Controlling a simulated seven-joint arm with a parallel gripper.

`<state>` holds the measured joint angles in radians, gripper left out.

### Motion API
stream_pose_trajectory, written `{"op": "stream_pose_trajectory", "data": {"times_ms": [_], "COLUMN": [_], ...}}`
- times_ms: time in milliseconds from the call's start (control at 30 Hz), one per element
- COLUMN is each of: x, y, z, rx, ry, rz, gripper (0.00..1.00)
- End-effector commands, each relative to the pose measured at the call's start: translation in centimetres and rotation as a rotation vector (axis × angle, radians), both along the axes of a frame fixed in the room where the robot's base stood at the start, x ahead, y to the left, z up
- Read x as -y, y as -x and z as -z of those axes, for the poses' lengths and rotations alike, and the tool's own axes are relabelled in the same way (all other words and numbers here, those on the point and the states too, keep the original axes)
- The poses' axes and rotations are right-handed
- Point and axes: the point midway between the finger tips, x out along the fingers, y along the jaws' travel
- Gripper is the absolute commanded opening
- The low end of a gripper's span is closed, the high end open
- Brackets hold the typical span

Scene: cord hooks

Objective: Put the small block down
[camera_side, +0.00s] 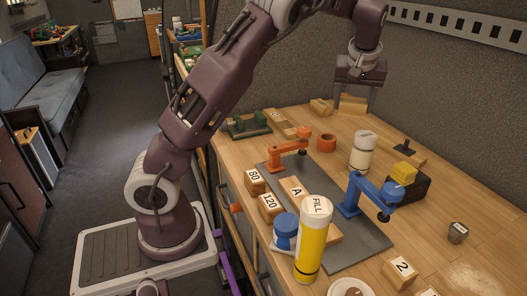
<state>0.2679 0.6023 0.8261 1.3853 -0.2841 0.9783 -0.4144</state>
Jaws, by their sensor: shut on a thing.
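My gripper (354,100) points down at the far back of the wooden bench, close to the grey wall. It is shut on a small wooden block (352,104), seen between its fingers. I cannot tell whether the block touches the bench top or hangs just above it. No mark shows on it from here.
Another wooden block (320,106) lies left of my gripper.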

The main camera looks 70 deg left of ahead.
Motion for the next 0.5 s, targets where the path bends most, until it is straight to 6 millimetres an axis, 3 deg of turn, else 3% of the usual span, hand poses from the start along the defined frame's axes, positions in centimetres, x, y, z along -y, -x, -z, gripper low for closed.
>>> {"op": "stream_pose_trajectory", "data": {"times_ms": [33,100,200,333,500], "x": [-3.0,-6.8,-11.3,-14.9,-17.3], "y": [1.9,4.8,9.2,14.2,18.7], "z": [0.0,0.1,0.5,1.0,1.6], "rx": [0.000,0.000,-0.001,0.000,0.000], "ry": [0.003,0.003,0.002,0.001,0.000], "rz": [-0.075,-0.177,-0.313,-0.449,-0.563], "gripper": [0.22,0.22,0.22,0.22,0.22]}}
